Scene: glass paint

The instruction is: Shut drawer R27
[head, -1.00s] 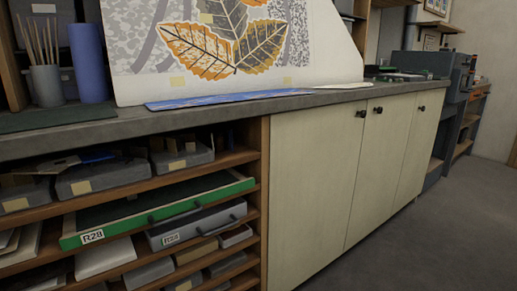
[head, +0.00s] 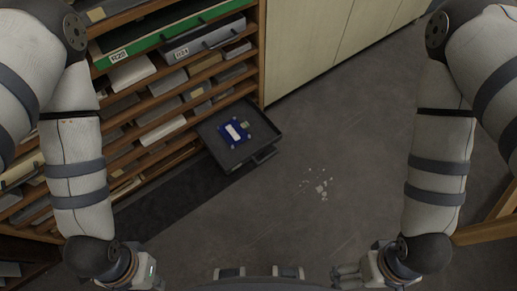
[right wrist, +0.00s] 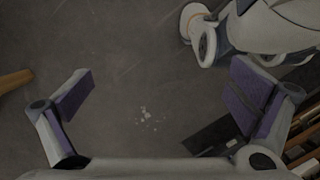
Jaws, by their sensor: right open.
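A dark grey drawer (head: 212,130) is pulled out low in the wooden shelf unit, near the floor. A blue item with a white label (head: 235,131) lies in it. Its front handle (head: 265,155) faces the open floor; I cannot read any R27 label. My left gripper (head: 138,272) is at the bottom left of the head view, apart from the drawer; its fingers are too unclear to judge. My right gripper (head: 358,274) is at the bottom right, also apart from the drawer. In the right wrist view its fingers (right wrist: 165,100) are spread, with nothing between them.
A green drawer (head: 150,42) and a grey drawer (head: 205,40) show higher in the shelf unit. Pale cabinet doors (head: 300,45) stand beside it. White fragments (head: 321,188) lie on the floor, also in the right wrist view (right wrist: 150,116). A wooden piece (head: 485,232) stands at right.

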